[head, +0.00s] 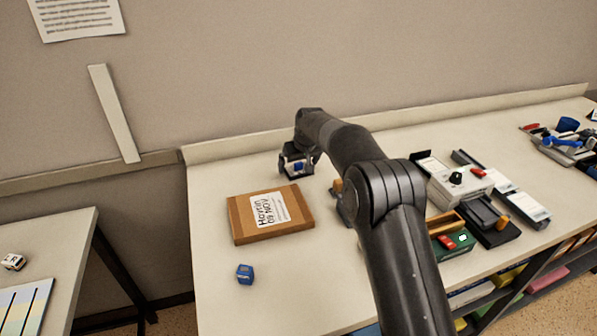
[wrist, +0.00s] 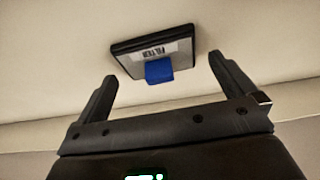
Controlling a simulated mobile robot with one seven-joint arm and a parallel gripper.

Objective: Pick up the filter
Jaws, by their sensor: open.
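The filter (wrist: 128,49) is a flat dark block with a white label reading FILTER, upside down in the wrist view, and a blue tab (wrist: 160,72) on its near side. It lies on the pale worktop near the wall. My gripper (wrist: 162,68) is open, with one finger to each side of the blue tab and visible gaps between fingers and filter. Nothing is held. In the head view my gripper (head: 298,155) is at the far end of my arm, over the back of the worktop, and partly hides the filter.
A brown box (head: 246,226) with a handwritten label lies in front of the filter. A small blue cube (head: 245,274) is nearer the front. Several devices and trays crowd the worktop right of my arm. A low ledge (head: 235,146) runs along the wall behind.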

